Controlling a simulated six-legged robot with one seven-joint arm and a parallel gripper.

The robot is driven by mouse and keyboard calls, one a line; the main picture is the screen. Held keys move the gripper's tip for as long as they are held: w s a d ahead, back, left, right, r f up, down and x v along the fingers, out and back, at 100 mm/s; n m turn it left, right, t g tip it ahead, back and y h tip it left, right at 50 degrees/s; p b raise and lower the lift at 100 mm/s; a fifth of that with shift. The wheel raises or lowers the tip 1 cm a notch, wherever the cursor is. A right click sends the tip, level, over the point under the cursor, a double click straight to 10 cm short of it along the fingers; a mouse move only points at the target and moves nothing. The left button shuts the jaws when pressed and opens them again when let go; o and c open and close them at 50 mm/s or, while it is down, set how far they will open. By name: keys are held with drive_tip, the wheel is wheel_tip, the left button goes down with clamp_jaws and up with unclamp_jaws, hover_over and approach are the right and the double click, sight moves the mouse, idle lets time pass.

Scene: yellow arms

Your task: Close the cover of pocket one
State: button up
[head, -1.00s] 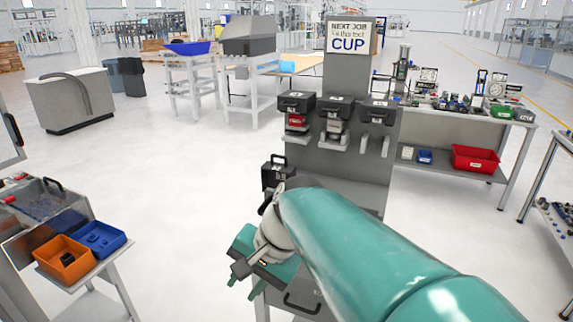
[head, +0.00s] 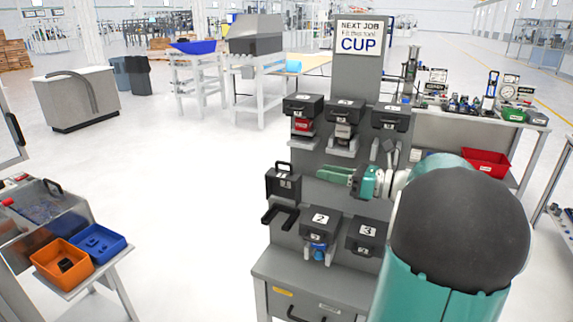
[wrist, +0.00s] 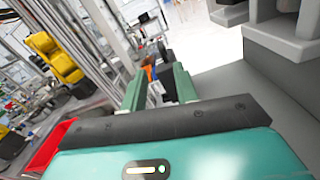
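The tool rack (head: 362,82) stands in the head view with covered pockets in two rows. Pocket one's black cover (head: 284,183) is at the left of the lower row and stands raised, handle at the top. Below it, the dark forked holder (head: 280,214) is exposed and looks empty. My gripper (head: 322,174) is in front of the rack between the rows, fingers pointing left, to the right of the raised cover and apart from it. In the wrist view its two green fingers (wrist: 158,85) are spread with nothing held between them.
The covers of pocket two (head: 320,220) and pocket three (head: 366,235) are down, below my gripper. The upper covers (head: 345,109) hang just above it. A red bin (head: 486,162) is on the right bench.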

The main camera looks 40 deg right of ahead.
sight(288, 165)
drive_tip(key=x, duration=1.1)
drive_tip(key=shift+w, duration=0.2)
clamp_jaws()
